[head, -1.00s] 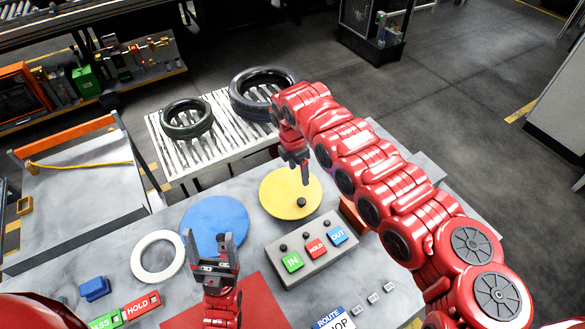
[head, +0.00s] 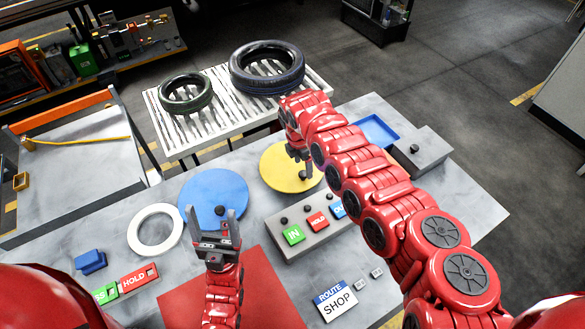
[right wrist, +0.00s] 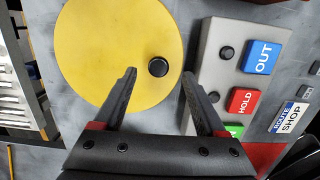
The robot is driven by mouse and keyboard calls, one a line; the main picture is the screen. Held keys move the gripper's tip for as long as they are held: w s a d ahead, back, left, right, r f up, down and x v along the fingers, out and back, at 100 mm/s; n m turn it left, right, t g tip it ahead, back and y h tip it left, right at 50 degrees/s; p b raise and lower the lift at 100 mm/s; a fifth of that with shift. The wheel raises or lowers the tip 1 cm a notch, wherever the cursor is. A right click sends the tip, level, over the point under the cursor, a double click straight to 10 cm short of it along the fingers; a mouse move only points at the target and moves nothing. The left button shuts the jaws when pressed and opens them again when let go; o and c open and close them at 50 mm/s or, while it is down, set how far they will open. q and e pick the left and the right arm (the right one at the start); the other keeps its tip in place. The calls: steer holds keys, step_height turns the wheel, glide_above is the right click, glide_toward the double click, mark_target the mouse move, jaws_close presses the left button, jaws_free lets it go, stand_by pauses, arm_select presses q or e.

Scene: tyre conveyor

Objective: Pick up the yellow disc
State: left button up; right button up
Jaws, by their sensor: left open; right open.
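The yellow disc (head: 277,168) lies flat on the grey table near its back edge, with a black knob (right wrist: 158,67) on it. My right gripper (head: 302,172) is over the disc, its fingers partly hiding the disc's right side in the head view. In the right wrist view the right gripper (right wrist: 158,75) is open and the knob shows between and just beyond its fingertips. Whether the fingers are at knob height I cannot tell. My left gripper (head: 214,212) is open and empty, pointing up over the edge of the blue disc (head: 212,188).
A grey button box (head: 300,248) sits right beside the yellow disc. A white ring (head: 136,230), a red mat (head: 265,285) and a ROUTE SHOP card (head: 337,300) lie on the table. Two tyres rest on a roller conveyor (head: 222,118) behind. A blue tray (head: 380,131) stands at the back right.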

mark_target(303, 173)
step_height(303, 173, down, 4)
steer(key=shift+a+r+b, duration=0.1)
steer(key=shift+b, duration=1.05)
steer(key=shift+w+f, duration=0.2)
steer(key=shift+f, duration=0.15)
steer(key=shift+r, duration=0.15)
steer(key=shift+c, duration=0.5)
jaws_close()
